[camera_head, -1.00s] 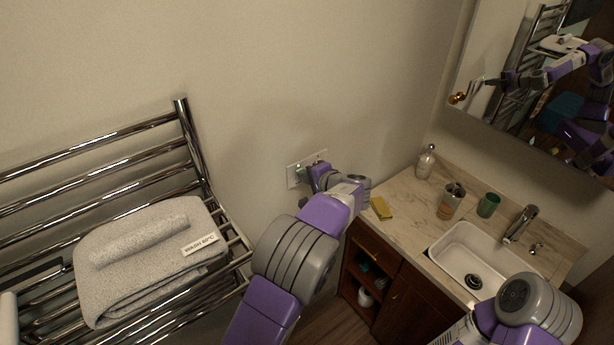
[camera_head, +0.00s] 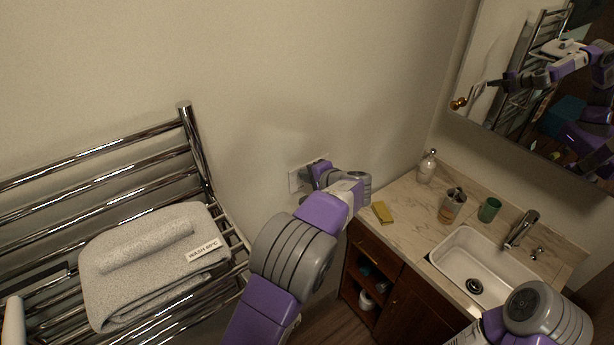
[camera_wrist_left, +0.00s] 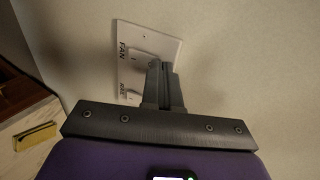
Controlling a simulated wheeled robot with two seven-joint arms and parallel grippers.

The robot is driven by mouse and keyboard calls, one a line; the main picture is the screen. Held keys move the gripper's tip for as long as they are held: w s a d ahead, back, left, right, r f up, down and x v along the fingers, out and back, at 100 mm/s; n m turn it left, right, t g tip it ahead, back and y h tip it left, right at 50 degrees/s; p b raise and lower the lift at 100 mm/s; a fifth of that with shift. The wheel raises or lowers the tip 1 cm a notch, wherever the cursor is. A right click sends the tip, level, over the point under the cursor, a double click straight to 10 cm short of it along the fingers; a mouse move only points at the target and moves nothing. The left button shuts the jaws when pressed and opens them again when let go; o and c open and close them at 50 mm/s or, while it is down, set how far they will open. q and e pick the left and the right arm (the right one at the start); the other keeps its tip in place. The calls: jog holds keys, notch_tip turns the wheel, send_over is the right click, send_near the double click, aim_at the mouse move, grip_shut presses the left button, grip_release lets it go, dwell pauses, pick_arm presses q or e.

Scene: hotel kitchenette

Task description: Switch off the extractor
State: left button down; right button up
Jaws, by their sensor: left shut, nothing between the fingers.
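A white wall switch plate (camera_head: 297,179) is on the wall between the towel rail and the counter. In the left wrist view the plate (camera_wrist_left: 150,47) carries the label FAN at its upper left and a second label below it that is hard to read. My left gripper (camera_wrist_left: 160,68) is shut and empty, its fingertips in front of the plate's lower right part. Whether they touch it I cannot tell. In the head view my left gripper (camera_head: 316,175) hides much of the plate. The switch positions are not clear. My right arm shows at the lower right; its gripper is out of view.
A chrome towel rail (camera_head: 195,150) with a folded grey towel (camera_head: 150,265) stands at left. A mirror (camera_head: 520,90) hangs above.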

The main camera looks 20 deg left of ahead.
pick_arm(q)
jog(key=shift+d, duration=0.1)
jog(key=b+v, duration=0.1)
jog(key=v, duration=1.2)
jog(key=shift+r, duration=0.4)
